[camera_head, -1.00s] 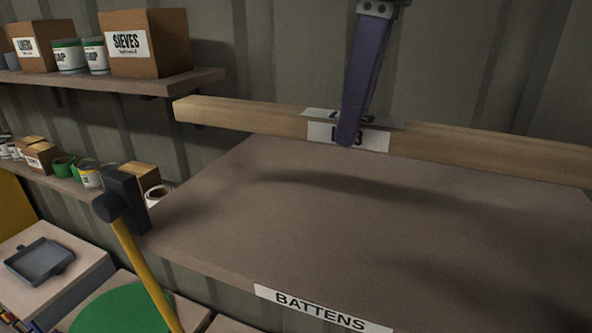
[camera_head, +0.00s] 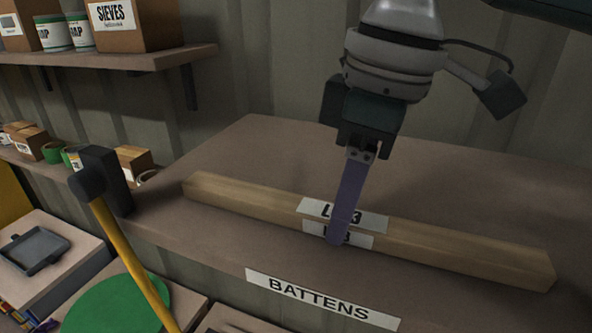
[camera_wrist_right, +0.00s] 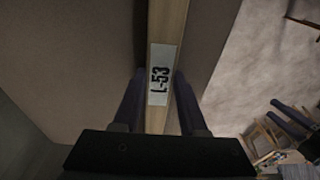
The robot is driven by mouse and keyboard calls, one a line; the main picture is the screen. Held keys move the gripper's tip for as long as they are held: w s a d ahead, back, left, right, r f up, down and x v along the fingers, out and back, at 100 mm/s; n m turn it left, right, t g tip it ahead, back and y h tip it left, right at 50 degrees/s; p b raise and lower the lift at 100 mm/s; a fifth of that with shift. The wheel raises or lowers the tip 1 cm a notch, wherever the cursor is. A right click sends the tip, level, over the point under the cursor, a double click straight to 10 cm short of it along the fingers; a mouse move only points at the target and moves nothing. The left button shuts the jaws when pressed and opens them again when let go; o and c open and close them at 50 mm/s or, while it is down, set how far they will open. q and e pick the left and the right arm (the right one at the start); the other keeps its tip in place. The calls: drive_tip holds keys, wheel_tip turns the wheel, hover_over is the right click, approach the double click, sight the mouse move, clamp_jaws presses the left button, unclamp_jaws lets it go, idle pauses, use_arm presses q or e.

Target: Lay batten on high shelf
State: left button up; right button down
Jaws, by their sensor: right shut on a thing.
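The batten (camera_head: 440,248) is a long square wooden bar with white labels reading L-53. It lies along the shelf (camera_head: 240,150), whose front edge carries a white BATTENS label; in the head view it looks to be on or just over the shelf top, and I cannot tell whether it touches. My right gripper (camera_head: 345,225) comes down from above and is shut on the batten at its labels. The right wrist view shows the batten (camera_wrist_right: 168,25) between the two purple fingers (camera_wrist_right: 158,100). My left gripper is not in view.
A smaller wall shelf (camera_head: 120,62) at upper left holds a SIEVES box (camera_head: 140,40) and cans. A hammer-like tool with a black head (camera_head: 100,183) and yellow handle stands at the shelf's left end. The shelf surface behind the batten is clear.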

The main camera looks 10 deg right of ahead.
sight(360, 218)
drive_tip(key=shift+f, duration=0.1)
drive_tip(key=shift+c, duration=2.2)
unclamp_jaws()
drive_tip(key=shift+r+b, duration=0.4)
drive_tip(key=shift+r, duration=0.2)
wheel_tip(360, 218, up, 11)
drive_tip(key=s+d+b, duration=0.1)
drive_tip(key=b, duration=0.3)
drive_tip(key=shift+d, duration=0.25)
